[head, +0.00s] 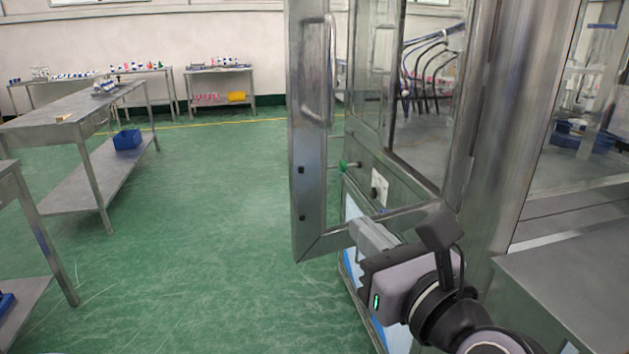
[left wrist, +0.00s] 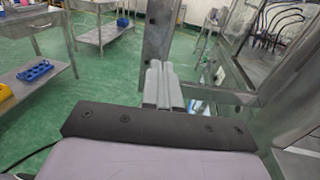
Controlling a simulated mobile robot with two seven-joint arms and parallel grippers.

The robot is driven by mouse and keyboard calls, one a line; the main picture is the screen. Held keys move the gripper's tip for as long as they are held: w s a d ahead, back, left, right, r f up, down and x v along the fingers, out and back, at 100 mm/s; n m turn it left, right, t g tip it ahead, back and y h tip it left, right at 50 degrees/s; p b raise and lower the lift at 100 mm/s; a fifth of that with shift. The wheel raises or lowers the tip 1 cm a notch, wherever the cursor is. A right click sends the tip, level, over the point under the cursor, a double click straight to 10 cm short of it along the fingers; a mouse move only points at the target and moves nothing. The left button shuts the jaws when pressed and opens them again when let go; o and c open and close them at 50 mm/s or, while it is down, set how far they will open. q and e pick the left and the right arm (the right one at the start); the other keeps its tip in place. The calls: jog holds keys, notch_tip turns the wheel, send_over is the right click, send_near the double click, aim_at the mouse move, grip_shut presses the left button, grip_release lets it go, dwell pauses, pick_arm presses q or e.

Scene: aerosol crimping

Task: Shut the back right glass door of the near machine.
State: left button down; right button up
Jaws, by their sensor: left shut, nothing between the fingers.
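The glass door (head: 308,180) of the near machine stands open in the head view, its metal frame and long vertical handle facing left. Its hinge side meets the machine's corner post (head: 485,130) on the right. My left gripper (head: 365,232) is shut and empty, at the door's lower rail, overlapping it in the picture; I cannot tell whether they touch. In the left wrist view the shut fingers (left wrist: 162,85) point at the door's frame (left wrist: 157,35). My right gripper is in neither view.
A metal worktable (head: 70,125) with a blue bin (head: 127,139) below stands at left. Green floor (head: 215,210) between is clear. Other tables line the back wall.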

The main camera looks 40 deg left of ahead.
pick_arm(q)
jog(key=a, duration=0.1)
jog(key=p, duration=0.3)
send_near(312, 179)
jog(key=x, duration=0.5)
jog(key=shift+r, duration=0.2)
jog(key=shift+p+x, duration=0.45)
jog(key=shift+x, duration=0.5)
jog(key=shift+f, duration=0.15)
jog(key=shift+w, duration=0.1)
